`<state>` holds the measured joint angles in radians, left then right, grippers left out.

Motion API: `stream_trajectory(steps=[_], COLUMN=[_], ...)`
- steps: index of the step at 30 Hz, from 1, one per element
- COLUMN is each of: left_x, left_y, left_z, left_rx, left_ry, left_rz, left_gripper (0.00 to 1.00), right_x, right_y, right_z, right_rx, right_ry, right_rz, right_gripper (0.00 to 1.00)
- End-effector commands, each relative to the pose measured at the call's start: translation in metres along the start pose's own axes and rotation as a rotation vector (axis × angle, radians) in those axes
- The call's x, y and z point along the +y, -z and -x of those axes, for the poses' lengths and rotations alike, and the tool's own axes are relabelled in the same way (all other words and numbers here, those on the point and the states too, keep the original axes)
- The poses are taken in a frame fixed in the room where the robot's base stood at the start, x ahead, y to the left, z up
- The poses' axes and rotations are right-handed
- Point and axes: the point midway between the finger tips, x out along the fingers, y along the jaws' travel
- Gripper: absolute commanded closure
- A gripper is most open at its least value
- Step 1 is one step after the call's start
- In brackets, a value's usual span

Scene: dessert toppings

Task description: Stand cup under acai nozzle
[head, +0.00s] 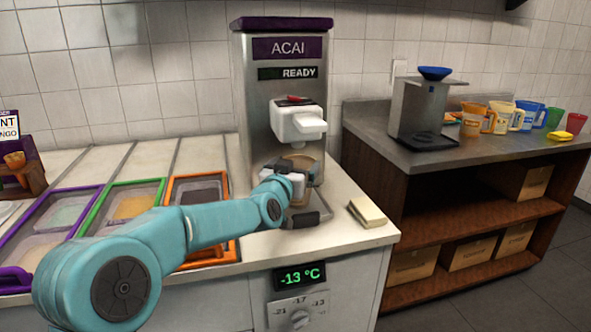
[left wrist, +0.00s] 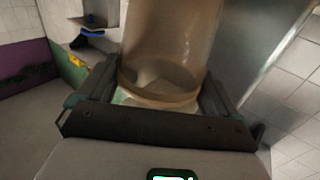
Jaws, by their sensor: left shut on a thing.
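The acai machine (head: 255,110) stands on the counter, with an ACAI sign and a READY display. Its white nozzle block (head: 300,122) juts out at the front. My left gripper (head: 297,186) is below the nozzle, shut on a translucent brownish cup (head: 299,160). The arm and gripper hide much of the cup, and I cannot tell whether its base touches the surface below. In the left wrist view the cup (left wrist: 168,50) sits between both fingers of my left gripper (left wrist: 160,100) and looks empty. My right gripper is not in view.
Framed topping tubs (head: 130,205) line the counter at left. A folded cloth (head: 367,212) lies right of the machine. A temperature panel (head: 300,278) is on the counter front. A side table (head: 375,135) holds a grey dispenser (head: 418,108) and several coloured cups (head: 500,118).

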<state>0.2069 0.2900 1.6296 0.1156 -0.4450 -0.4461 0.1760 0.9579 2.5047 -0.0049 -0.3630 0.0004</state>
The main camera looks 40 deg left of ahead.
Motion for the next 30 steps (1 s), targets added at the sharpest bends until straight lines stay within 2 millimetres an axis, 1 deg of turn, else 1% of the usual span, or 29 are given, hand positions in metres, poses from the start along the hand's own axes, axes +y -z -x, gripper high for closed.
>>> stream_trajectory(steps=[3,7,8,14,17,18,20,22,27,30], left_x=[0.000,0.000,0.000,0.000,0.000,0.000,0.000,0.000,0.000,0.000], left_y=[0.002,-0.003,-0.002,-0.001,0.004,0.003,0.002,0.002,0.002,0.002], left_z=[0.000,0.000,0.000,0.000,0.001,0.004,0.013,0.027,0.069,0.090], left_rx=[0.001,0.000,0.000,0.000,0.001,0.001,0.001,0.001,0.002,0.002], left_ry=[0.000,0.000,0.000,0.000,0.000,0.000,0.000,0.000,0.000,0.000], left_rz=[0.000,0.000,0.000,0.000,0.000,0.000,0.000,0.000,0.000,0.001], left_gripper=[0.57,0.57,0.00,0.00,0.00,0.00,0.00,0.00,0.00,0.00], right_x=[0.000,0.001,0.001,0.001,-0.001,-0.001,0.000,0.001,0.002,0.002], right_y=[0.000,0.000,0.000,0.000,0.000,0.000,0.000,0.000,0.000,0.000], right_z=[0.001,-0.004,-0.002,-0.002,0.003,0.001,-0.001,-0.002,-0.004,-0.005], right_rx=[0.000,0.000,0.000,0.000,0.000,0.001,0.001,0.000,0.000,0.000], right_ry=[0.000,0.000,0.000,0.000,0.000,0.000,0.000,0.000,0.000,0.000], right_rz=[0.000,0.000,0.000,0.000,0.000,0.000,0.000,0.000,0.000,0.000], right_gripper=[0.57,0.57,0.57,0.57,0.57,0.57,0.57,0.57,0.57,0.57])
